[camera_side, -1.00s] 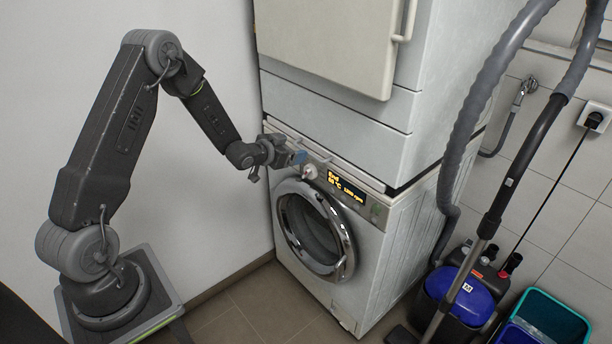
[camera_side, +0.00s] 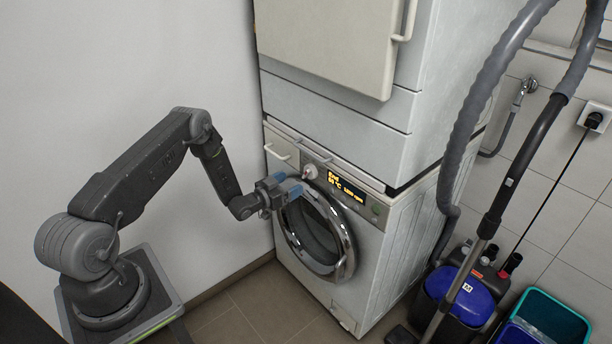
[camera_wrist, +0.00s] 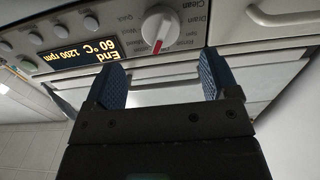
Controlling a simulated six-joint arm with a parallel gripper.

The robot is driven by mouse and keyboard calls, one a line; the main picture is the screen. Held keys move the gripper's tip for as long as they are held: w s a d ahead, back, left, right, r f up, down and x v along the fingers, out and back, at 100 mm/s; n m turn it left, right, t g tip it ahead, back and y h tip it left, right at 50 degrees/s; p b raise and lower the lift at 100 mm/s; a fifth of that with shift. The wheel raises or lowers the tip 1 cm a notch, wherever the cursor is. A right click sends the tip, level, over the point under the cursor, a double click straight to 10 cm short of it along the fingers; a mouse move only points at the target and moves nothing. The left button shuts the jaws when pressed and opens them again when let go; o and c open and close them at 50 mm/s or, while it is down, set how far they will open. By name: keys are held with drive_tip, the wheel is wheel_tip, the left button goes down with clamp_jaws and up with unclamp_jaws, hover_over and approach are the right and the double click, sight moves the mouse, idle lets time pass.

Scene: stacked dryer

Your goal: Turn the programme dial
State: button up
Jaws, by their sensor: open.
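The programme dial (camera_side: 311,171) is a round white knob on the front panel of the lower machine, left of the lit display (camera_side: 347,188). In the wrist view the dial (camera_wrist: 159,30) shows a red pointer mark, with printed programme names around it. The display (camera_wrist: 82,54) reads End, 60 °C, 1200 rpm. My gripper (camera_side: 288,187) is in front of the machine, below and left of the dial. In the wrist view its two blue-padded fingers (camera_wrist: 162,80) are apart with nothing between them. The dial lies beyond the fingertips, not between them.
The round chrome door (camera_side: 345,262) is just below my gripper. A drawer handle (camera_side: 278,152) is left of the dial. The upper machine (camera_side: 335,118) stands above the panel. A vacuum hose (camera_side: 462,130) and buckets (camera_side: 545,318) are at the right, clear of my arm.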

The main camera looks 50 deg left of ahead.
sight(305, 176)
drive_tip(key=w, duration=0.7)
drive_tip(key=shift+w, duration=0.25)
drive_tip(key=c, duration=0.9)
